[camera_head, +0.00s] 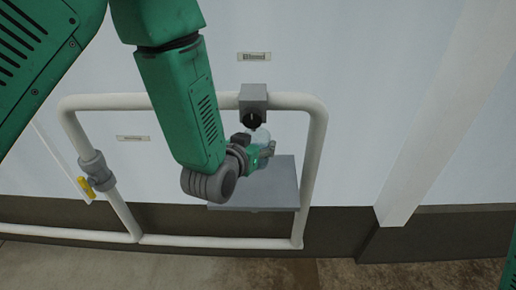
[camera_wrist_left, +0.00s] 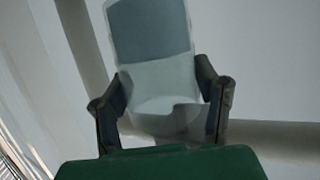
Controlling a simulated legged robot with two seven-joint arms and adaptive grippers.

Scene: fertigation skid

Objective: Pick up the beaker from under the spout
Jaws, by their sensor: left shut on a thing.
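The beaker (camera_head: 261,135) is a clear vessel, partly hidden by my left gripper in the head view. In the left wrist view the beaker (camera_wrist_left: 155,75) stands between the two fingers, with a blue-grey band in its upper part. My left gripper (camera_head: 264,153) is shut on it, one finger on each side (camera_wrist_left: 162,100). The spout (camera_head: 254,120) is a dark nozzle under a grey block on the white pipe, just above the beaker. The grey shelf (camera_head: 278,185) lies below. I cannot tell whether the beaker touches the shelf. My right gripper is not in view.
A white pipe frame (camera_head: 316,150) surrounds the shelf and spout. A grey fitting with a yellow valve handle (camera_head: 85,187) is at left. A white post (camera_head: 430,110) stands at right. The shelf's right side is bare.

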